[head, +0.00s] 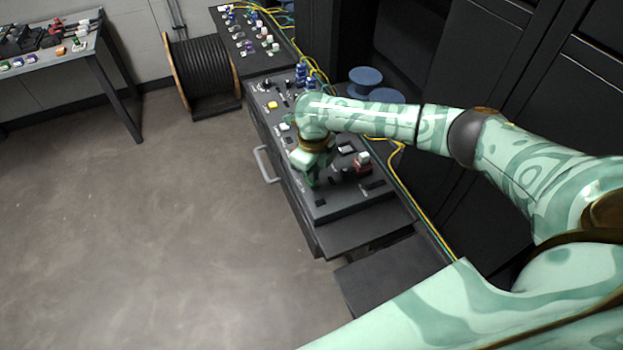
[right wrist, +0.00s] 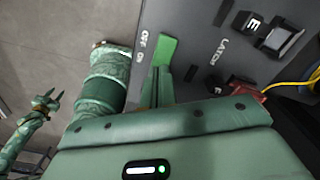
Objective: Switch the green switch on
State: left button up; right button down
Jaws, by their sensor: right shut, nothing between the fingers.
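The green switch (right wrist: 165,50) is a bright green rectangular piece on the dark console panel in the right wrist view, beside the white OFF and ON lettering. My right gripper (right wrist: 158,84) is shut and empty, its fingertips at the switch's lower end by the ON side; I cannot tell whether they touch it. In the head view the right gripper (head: 312,180) points down at the front part of the console, and the arm hides most of the switch. My left gripper (right wrist: 50,98) shows small at the left of the right wrist view, its fingers apart, away from the console.
The console (head: 330,212) carries black switches and a red-based control (head: 362,162) right of the gripper. Yellow cables (head: 398,155) run along its back edge. A cable drum (head: 203,75) and a side table (head: 105,55) stand farther off. The floor at left is clear.

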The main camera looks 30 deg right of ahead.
jog(key=shift+f+b, duration=0.4)
jog(key=shift+f, duration=0.25)
jog(key=shift+s, duration=0.1)
jog(key=shift+r+p, duration=0.6)
jog(key=shift+p, duration=0.05)
notch_tip(320, 180, up, 6)
jog(key=p, duration=0.6)
jog(key=shift+f, duration=0.1)
